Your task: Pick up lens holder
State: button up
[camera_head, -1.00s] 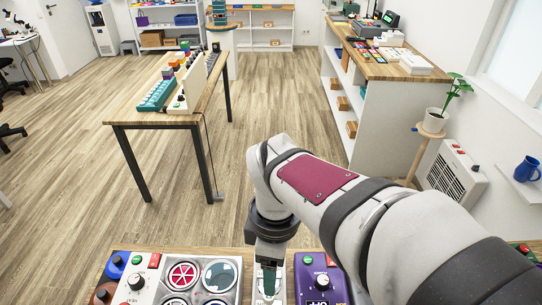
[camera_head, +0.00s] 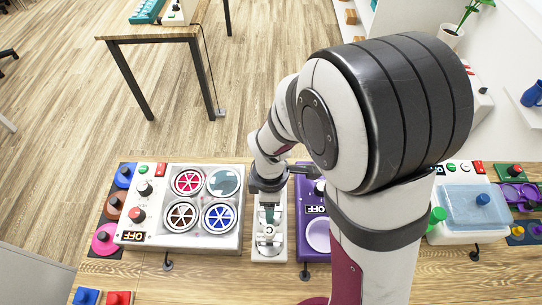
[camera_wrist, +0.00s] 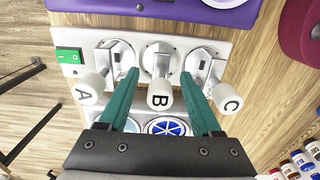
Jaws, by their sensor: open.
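I cannot pick out a lens holder with certainty in either view. A purple piece with round openings (camera_head: 518,195) lies at the far right in the head view; I cannot tell whether it is the lens holder. My gripper (camera_wrist: 159,76) has teal fingers spread apart and empty in the wrist view. It is above a white panel (camera_wrist: 135,45) with white-knobbed levers marked A (camera_wrist: 90,90), B (camera_wrist: 160,95) and C (camera_wrist: 228,100). Knob B shows between the fingers; I cannot tell whether they touch it. In the head view my gripper (camera_head: 269,213) is above the same panel, partly hiding it.
A white box with round coloured dials (camera_head: 190,240) stands left of the panel. A white device with a blue clear cover (camera_head: 470,210) is farther right. My arm hides the table between.

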grip_shut()
dwell(1.4)
